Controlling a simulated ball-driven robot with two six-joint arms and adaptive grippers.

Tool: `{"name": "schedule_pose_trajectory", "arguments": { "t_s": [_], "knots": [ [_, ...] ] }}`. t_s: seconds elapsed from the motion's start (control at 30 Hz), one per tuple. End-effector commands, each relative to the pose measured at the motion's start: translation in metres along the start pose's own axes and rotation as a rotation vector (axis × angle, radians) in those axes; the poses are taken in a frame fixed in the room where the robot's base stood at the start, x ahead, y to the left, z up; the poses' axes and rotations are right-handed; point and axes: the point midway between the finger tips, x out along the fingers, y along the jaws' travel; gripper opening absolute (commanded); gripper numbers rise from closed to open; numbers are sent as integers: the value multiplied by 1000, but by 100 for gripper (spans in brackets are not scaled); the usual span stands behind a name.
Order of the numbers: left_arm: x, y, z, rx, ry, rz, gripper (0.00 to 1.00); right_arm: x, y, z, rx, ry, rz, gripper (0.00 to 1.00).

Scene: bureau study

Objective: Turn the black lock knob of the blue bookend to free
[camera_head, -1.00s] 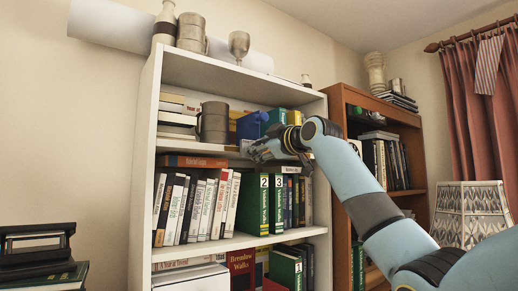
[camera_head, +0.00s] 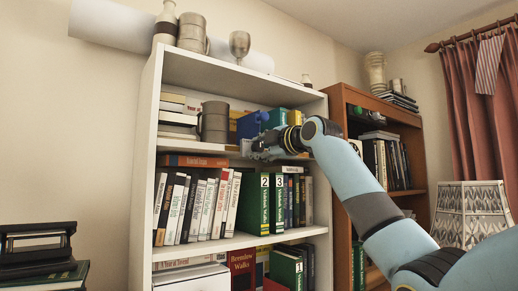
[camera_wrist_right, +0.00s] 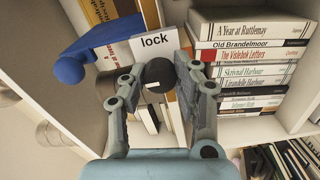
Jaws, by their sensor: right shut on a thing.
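The black lock knob (camera_wrist_right: 158,75) shows in the right wrist view, with a small pale mark at its lower edge. A blue bar with a rounded end (camera_wrist_right: 98,42), part of the blue bookend, is left of the plate. In the head view the blue bookend (camera_head: 247,126) stands on the white bookcase's upper shelf. My right gripper (camera_wrist_right: 158,77) has its two fingers on either side of the knob, shut on it. In the head view the right gripper (camera_head: 250,148) is at the shelf's front edge and hides the knob. My left gripper is out of view.
A metal tankard (camera_head: 214,121) and stacked books (camera_head: 178,118) stand left of the bookend. Green and yellow books (camera_head: 278,117) are to its right. Upright books (camera_head: 200,207) fill the shelf below. A brown bookcase (camera_head: 338,190) adjoins on the right.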

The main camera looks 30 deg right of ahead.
Motion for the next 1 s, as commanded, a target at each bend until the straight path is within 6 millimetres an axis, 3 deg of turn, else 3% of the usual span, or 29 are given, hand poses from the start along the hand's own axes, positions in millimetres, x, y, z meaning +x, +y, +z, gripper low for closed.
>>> {"name": "schedule_pose_trajectory", "arguments": {
  "t_s": [0.37, 0.4, 0.57, 0.87, 1.0],
  "knots": [
    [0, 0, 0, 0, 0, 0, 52, 0, -2, 1, -6, -1, -4, 0],
    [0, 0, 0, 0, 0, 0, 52, 0, -2, 1, -6, -1, -4, 32],
    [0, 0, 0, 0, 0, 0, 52, 0, -1, 0, -5, -1, -3, 53],
    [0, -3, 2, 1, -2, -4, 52, -2, 0, 0, -5, -1, -1, 53],
    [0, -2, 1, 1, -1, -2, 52, -16, 0, 2, -8, -3, 0, 53]
  ]
}}
